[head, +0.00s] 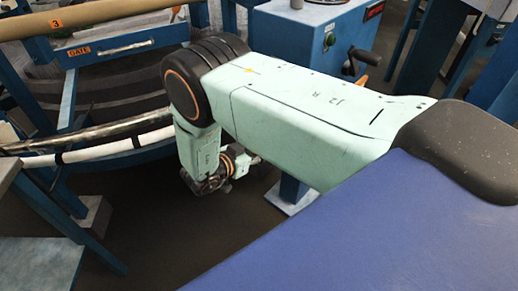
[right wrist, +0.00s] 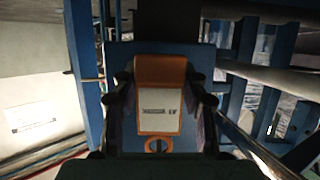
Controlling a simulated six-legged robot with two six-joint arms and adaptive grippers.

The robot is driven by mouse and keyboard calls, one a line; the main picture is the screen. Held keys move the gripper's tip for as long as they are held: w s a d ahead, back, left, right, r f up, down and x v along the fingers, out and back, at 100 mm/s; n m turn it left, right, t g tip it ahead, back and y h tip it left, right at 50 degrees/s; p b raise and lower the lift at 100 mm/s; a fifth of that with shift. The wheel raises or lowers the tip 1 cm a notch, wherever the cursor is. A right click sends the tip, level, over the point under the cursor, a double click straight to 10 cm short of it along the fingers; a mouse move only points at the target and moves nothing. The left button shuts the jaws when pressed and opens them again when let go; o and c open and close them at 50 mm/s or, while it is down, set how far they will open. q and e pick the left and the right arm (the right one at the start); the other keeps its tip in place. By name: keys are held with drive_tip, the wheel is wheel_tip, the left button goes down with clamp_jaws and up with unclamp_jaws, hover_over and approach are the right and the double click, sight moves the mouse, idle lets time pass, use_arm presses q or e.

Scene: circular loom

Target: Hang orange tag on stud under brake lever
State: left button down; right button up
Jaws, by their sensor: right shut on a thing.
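The orange tag (right wrist: 160,70) with a white printed label and a hole near its lower end shows in the right wrist view. My right gripper (right wrist: 160,80) is shut on it, with a dark finger along each side. A blue surface lies behind the tag. In the head view my right arm reaches down beside the blue box, and its gripper end is small and partly hidden. A black lever or crank handle (head: 357,62) sticks out of the box's side; I cannot tell if it is the brake lever. I cannot make out the stud. My left gripper is out of view.
The blue machine box (head: 300,30) has a green button and a red display. A blue gate panel (head: 120,47) and curved rails (head: 90,145) lie to the left. Blue posts (right wrist: 240,60) and rails stand on the right in the wrist view. Dark floor (head: 150,230) below the arm is clear.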

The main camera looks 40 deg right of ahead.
sight(257, 152)
drive_tip(key=shift+f, duration=0.1)
drive_tip(key=o, duration=1.4)
drive_tip(key=shift+c, duration=0.2)
drive_tip(key=shift+p+v, duration=1)
drive_tip(key=shift+v, duration=1.85)
drive_tip(key=shift+f+p+v, duration=0.15)
drive_tip(key=shift+p+v, duration=0.3)
drive_tip(key=shift+v, duration=0.35)
drive_tip(key=shift+f+p+v, duration=0.15)
drive_tip(key=shift+p+v, duration=0.25)
drive_tip(key=shift+v, duration=0.4)
drive_tip(key=shift+a, duration=0.1)
